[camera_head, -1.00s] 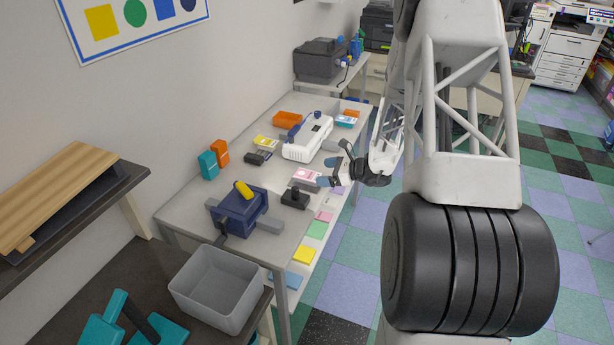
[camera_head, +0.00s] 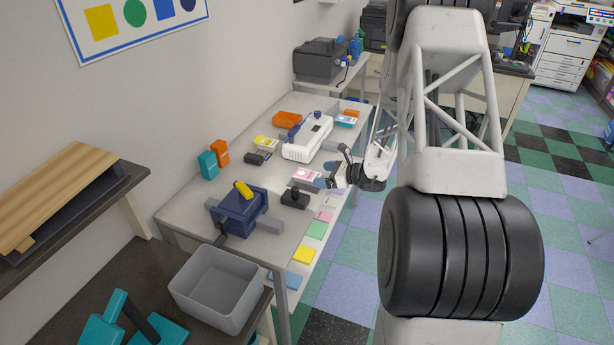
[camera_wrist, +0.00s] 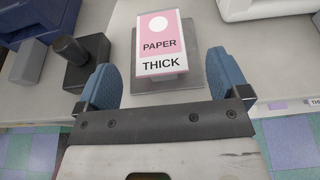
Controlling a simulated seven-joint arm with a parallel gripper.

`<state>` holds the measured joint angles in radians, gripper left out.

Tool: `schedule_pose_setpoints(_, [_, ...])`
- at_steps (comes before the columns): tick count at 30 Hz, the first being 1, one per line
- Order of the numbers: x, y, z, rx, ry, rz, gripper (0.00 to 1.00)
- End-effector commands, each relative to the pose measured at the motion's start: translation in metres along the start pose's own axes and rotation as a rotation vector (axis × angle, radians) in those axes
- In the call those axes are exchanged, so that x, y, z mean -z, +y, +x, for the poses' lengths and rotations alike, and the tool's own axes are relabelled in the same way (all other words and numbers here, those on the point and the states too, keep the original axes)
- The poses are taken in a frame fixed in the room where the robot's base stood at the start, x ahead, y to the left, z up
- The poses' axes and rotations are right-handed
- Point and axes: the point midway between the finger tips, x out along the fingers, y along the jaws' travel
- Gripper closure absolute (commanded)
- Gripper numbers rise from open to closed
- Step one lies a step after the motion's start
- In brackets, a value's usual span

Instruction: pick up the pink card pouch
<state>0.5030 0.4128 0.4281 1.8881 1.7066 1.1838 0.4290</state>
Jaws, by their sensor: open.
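The pink card pouch (camera_wrist: 160,45) is a pink and white card marked "PAPER THICK" and lies on a flat grey plate (camera_wrist: 195,80) on the table. In the head view the pink pouch (camera_head: 306,174) is near the table's right edge. My gripper (camera_wrist: 164,80) is open, with one blue fingertip on each side of the pouch's near end. Nothing is between the fingers but the near end of the plate and pouch; whether they touch it I cannot tell. In the head view my gripper (camera_head: 327,175) is just right of the pouch.
A black stamp-like block (camera_wrist: 85,55) stands close left of the pouch. A white machine (camera_head: 307,138) stands behind it. A blue box device (camera_head: 240,212) and a grey bin (camera_head: 215,288) are nearer the front left. Bare table (camera_wrist: 40,98) shows at left.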

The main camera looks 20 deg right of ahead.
Motion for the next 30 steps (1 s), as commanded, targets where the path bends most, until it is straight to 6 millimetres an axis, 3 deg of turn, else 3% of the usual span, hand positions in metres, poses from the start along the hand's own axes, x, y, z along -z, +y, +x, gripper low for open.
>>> schedule_pose_setpoints(14, [0.000, 0.000, 0.006, -0.001, 0.000, 0.000, 0.06])
schedule_pose_setpoints(30, [0.002, 0.001, 0.054, 0.000, 0.001, 0.001, 0.06])
